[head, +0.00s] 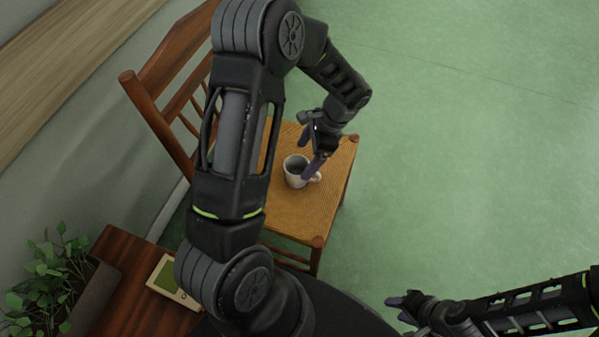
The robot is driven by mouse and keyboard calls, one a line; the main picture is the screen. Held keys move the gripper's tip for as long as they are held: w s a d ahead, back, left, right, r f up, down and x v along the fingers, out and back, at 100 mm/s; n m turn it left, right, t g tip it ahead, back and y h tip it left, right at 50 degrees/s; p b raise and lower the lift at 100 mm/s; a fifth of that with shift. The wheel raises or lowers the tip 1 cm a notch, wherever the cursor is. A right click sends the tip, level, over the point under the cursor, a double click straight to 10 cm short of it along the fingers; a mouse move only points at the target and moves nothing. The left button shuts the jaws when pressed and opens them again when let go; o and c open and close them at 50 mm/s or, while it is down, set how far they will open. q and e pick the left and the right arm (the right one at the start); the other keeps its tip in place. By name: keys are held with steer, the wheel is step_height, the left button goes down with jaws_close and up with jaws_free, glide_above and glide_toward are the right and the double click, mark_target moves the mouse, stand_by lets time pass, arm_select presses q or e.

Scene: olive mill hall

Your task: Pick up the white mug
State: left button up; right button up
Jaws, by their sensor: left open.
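The white mug (293,179) stands upright on the woven seat of a wooden chair (283,216), its handle toward the right. My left gripper (306,158) is open at the mug's right side. One finger overlaps the mug's right rim near the handle, and the other is behind the mug. I cannot tell whether either finger touches it. My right gripper (399,309) is low at the bottom right, far from the mug, with its fingers apart and nothing visible between them.
The chair's slatted back (166,85) rises left of the seat, partly behind my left arm. A wooden table (125,258) at bottom left holds a leafy plant (45,280) and a cream device with a green screen (172,281). The green floor (470,150) on the right is clear.

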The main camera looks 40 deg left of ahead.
mark_target(295, 171)
arm_select(q)
steer(key=shift+x, duration=1.2)
steer(key=shift+b+x, duration=0.6)
steer(key=shift+x, duration=2.05)
steer(key=shift+c, duration=0.6)
steer(key=c, duration=1.5)
